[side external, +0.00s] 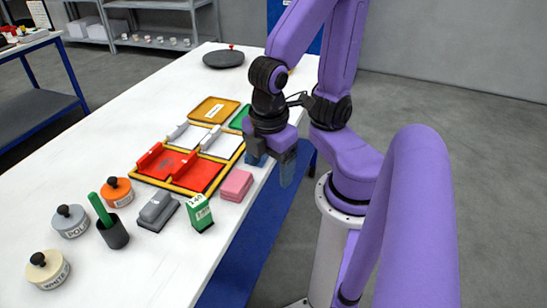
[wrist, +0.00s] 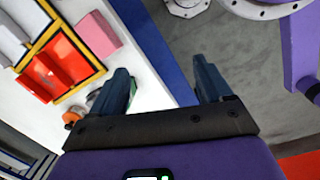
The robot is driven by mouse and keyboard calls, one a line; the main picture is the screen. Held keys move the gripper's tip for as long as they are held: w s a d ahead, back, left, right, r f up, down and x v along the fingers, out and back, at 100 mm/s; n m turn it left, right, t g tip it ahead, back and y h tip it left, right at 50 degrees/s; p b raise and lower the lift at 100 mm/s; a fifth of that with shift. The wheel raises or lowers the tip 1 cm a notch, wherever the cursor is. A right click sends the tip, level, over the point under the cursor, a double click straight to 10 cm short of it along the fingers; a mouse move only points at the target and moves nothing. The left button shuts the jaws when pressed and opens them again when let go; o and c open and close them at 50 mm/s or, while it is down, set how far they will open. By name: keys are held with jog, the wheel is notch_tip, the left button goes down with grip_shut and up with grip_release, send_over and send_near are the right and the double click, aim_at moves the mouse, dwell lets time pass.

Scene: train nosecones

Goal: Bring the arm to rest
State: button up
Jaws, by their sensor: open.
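My gripper (side external: 272,164) hangs at the table's long edge in the side external view, fingers pointing down. It is to the right of the yellow-framed tray and a pink block. In the wrist view my gripper (wrist: 164,84) has its two dark blue fingers spread wide with nothing between them. The table edge and the floor show behind the gap. The purple arm is bent, with its elbow raised above the table's right side.
The white table (side external: 105,128) carries a yellow-framed tray (side external: 207,190) with red and white sections. A pink block (side external: 236,185), green box (side external: 200,213), grey block (side external: 158,211), dark cup (side external: 113,233) and several knobbed lidded pots (side external: 71,221) stand nearer. A dark disc (side external: 223,59) lies far back.

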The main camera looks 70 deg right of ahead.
jog(key=shift+s+d+r+m+y, duration=0.1)
jog(key=shift+s+r+m+y, duration=0.3)
jog(key=shift+r+m+y, duration=0.3)
